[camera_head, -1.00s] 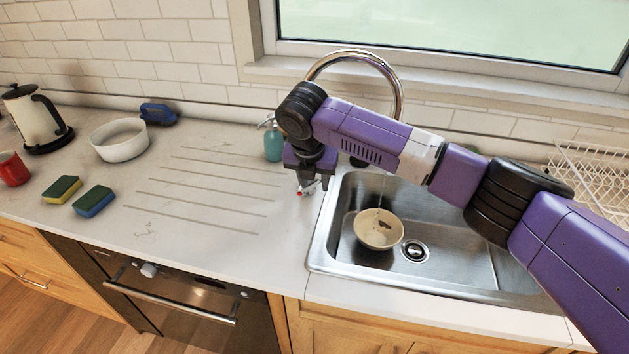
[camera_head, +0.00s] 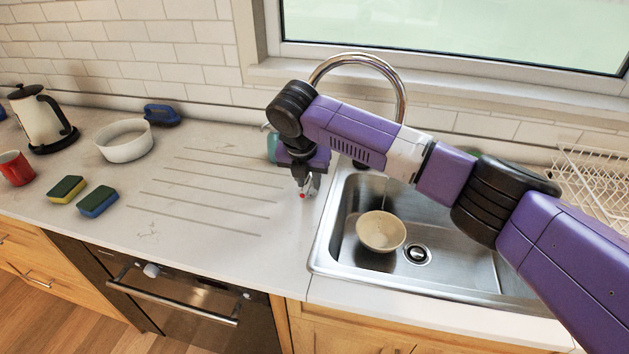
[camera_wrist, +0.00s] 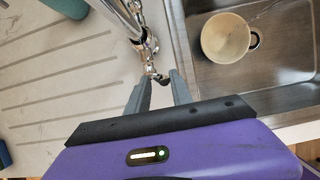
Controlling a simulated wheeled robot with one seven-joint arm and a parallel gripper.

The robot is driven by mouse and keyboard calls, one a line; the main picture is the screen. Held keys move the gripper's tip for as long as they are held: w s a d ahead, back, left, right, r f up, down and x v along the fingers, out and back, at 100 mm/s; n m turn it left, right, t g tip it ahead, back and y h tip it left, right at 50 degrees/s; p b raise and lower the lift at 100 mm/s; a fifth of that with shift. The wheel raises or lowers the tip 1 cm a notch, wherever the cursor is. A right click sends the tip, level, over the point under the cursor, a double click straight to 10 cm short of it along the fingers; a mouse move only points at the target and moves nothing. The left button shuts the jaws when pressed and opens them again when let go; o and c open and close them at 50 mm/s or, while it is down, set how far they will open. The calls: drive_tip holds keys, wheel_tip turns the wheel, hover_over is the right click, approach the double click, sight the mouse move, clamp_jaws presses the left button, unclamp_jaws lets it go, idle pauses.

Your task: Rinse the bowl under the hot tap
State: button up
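The cream bowl (camera_head: 381,231) sits upright in the steel sink, left of the drain, and its inside looks clean. It also shows in the wrist view (camera_wrist: 226,38). A thin stream of water (camera_head: 384,187) appears to fall into it from the tall curved chrome tap (camera_head: 399,88). A red-marked tap handle (camera_head: 302,195) is at my gripper (camera_head: 309,183), left of the sink. In the wrist view my gripper (camera_wrist: 160,80) has its fingers apart, with the chrome tap fitting (camera_wrist: 147,48) and handle at their tips. I cannot tell whether they touch the handle.
A teal bottle (camera_head: 272,145) stands close behind my gripper. Two sponges (camera_head: 98,201), a white dish (camera_head: 126,143), a red mug (camera_head: 16,168) and a kettle (camera_head: 40,118) are at left. A dish rack (camera_head: 585,172) is right. The ridged drainboard (camera_head: 205,190) is clear.

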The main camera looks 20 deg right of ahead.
wheel_tip(320, 180, up, 9)
drive_tip(key=w+a+p, duration=0.1)
drive_tip(key=p, duration=0.6)
drive_tip(key=shift+w+a, duration=0.15)
drive_tip(key=shift+a, duration=0.2)
idle(0.6)
